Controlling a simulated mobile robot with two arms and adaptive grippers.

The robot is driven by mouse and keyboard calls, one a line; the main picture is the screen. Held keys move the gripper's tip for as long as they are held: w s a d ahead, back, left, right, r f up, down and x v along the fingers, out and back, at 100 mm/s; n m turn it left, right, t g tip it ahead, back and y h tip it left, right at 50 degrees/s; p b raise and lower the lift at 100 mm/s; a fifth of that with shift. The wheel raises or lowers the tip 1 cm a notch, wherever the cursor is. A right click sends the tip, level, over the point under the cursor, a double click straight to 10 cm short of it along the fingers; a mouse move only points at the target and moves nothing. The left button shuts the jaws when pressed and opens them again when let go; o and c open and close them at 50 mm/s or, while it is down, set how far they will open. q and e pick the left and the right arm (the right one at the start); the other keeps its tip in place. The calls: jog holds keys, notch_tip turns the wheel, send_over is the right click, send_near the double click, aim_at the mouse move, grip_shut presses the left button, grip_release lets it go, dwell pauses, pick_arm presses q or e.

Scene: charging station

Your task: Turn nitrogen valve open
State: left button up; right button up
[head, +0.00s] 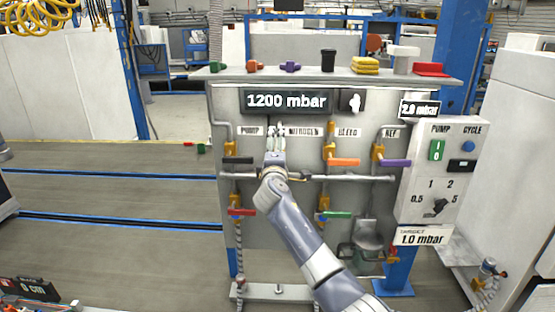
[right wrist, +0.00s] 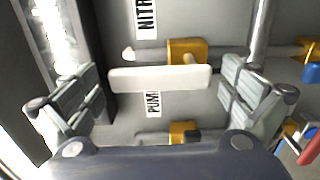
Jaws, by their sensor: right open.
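The nitrogen valve has a white lever handle (right wrist: 160,78) on a yellow body (right wrist: 187,50), beside the partly seen NITROGEN label (right wrist: 146,18). In the right wrist view the handle lies crosswise between my right gripper's two open fingers (right wrist: 163,98). Neither finger appears closed on it, and I cannot tell whether either touches it. In the head view my right gripper (head: 277,132) is in front of the valve panel (head: 300,225), between the PUMP and NITROGEN labels, and hides most of the nitrogen valve. My left gripper is out of view.
Nearby valves have a black handle (head: 238,160), an orange handle (head: 343,162), a purple handle (head: 395,162), a red handle (head: 242,212) and a green handle (head: 337,214). A grey control box (head: 415,187) stands at the right.

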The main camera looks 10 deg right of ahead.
jog(key=v, duration=1.1)
jog(key=shift+s, duration=0.25)
jog(key=shift+d+r, duration=0.1)
jog(key=s+f+m+g+y+b, duration=0.1)
jog(key=s+f+g, duration=0.15)
jog(key=f, duration=1.15)
jog(key=s+f+m+g+y+b, duration=0.1)
jog(key=s+f+g, duration=0.15)
jog(key=f, duration=1.15)
jog(key=s+f+g+y+b, duration=0.1)
jog(key=s+f+g, duration=0.15)
jog(key=f, duration=1.25)
jog(key=s+d+f+m+g+y+b, duration=0.1)
jog(key=s+d+f+m+g, duration=0.2)
jog(key=s+f, duration=1.5)
jog(key=s+d+f+m+g, duration=0.1)
jog(key=s+f, duration=0.5)
jog(key=s, duration=0.7)
jog(key=s+d+f+m+g+b, duration=0.1)
jog(key=s+d+f+m+g, duration=0.1)
jog(key=s+f, duration=0.5)
jog(key=s+d+f+m+g+y+b, duration=0.1)
jog(key=s+f+m+g, duration=0.2)
jog(key=s, duration=1.6)
notch_tip(320, 180, down, 4)
jog(key=shift+s+d+f+m, duration=0.15)
jog(key=shift+s+m, duration=0.1)
jog(key=shift+m, duration=0.55)
